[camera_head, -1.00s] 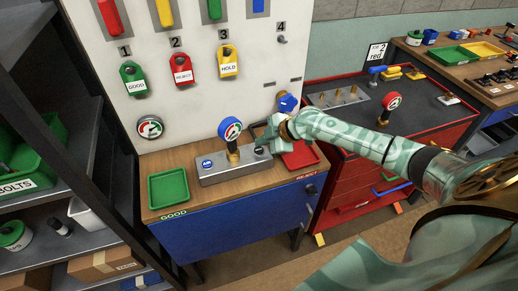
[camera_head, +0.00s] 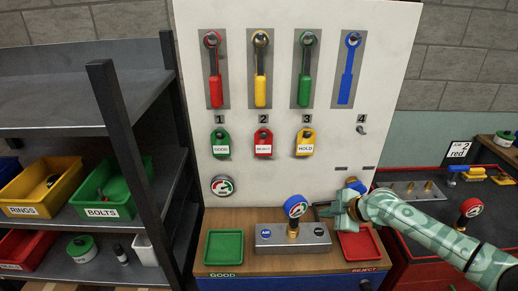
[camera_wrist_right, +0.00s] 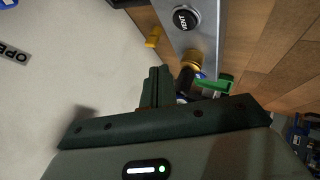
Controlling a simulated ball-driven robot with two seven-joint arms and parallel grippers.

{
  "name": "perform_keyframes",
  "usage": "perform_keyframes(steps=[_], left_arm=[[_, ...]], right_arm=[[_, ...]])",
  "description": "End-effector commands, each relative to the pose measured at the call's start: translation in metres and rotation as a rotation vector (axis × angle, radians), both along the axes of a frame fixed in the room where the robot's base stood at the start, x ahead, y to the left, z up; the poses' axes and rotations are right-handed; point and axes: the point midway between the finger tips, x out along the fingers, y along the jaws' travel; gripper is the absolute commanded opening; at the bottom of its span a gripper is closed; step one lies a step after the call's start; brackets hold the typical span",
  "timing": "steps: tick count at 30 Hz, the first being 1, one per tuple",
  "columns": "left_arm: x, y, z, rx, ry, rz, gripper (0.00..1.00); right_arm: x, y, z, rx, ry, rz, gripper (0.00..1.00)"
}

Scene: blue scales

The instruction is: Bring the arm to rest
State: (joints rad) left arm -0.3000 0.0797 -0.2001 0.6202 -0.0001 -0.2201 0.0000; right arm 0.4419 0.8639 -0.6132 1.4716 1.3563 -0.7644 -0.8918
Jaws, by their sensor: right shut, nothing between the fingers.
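My right arm comes in from the right in the head view, its sleeve patterned in pale green. My right gripper (camera_head: 326,211) is shut and empty, just right of the blue-rimmed gauge (camera_head: 295,206) on the metal test block (camera_head: 272,242). It appears above the block's right end and the red tray (camera_head: 362,246); whether it touches anything cannot be told. In the right wrist view the closed dark fingers (camera_wrist_right: 157,86) point toward the block, whose VENT button (camera_wrist_right: 186,18) and brass fitting (camera_wrist_right: 190,60) show. My left gripper is out of view.
A green tray (camera_head: 224,247) stands at the bench's left. A dark shelf with bins (camera_head: 110,190) stands left. A red cabinet with another gauge (camera_head: 469,208) stands right.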

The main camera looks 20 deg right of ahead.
Motion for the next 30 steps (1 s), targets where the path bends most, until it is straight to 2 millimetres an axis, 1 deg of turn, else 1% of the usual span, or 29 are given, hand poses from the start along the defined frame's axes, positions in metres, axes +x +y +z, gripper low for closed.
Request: perform_keyframes(steps=[2,5,8,9,10,12,13,15,17,20,24,30], left_arm=[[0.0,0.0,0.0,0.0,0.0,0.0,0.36],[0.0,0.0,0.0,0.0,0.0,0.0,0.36],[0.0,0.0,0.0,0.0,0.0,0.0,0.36],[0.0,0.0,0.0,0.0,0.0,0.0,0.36],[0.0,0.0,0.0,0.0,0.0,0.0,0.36],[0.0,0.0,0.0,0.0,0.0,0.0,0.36],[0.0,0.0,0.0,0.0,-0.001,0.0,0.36],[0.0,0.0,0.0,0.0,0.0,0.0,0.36],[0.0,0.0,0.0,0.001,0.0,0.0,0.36],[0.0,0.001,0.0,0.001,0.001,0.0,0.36],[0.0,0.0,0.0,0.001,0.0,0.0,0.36],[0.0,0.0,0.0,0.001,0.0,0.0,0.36]], right_arm=[[-0.004,0.006,-0.004,0.001,0.007,0.008,0.0],[-0.021,0.033,-0.019,-0.004,0.032,0.043,0.0],[-0.058,0.082,-0.041,-0.019,0.07,0.09,0.0],[-0.078,0.104,-0.048,-0.028,0.082,0.098,0.0],[-0.095,0.12,-0.052,-0.037,0.089,0.093,0.0],[-0.126,0.14,-0.053,-0.064,0.092,0.041,0.0],[-0.137,0.143,-0.052,-0.077,0.092,0.008,0.0],[-0.158,0.143,-0.045,-0.102,0.088,-0.08,0.0],[-0.174,0.137,-0.039,-0.125,0.088,-0.163,0.0],[-0.199,0.119,-0.026,-0.165,0.087,-0.311,0.0],[-0.232,0.087,-0.008,-0.223,0.089,-0.515,0.0],[-0.275,0.045,0.016,-0.302,0.095,-0.752,0.0]])
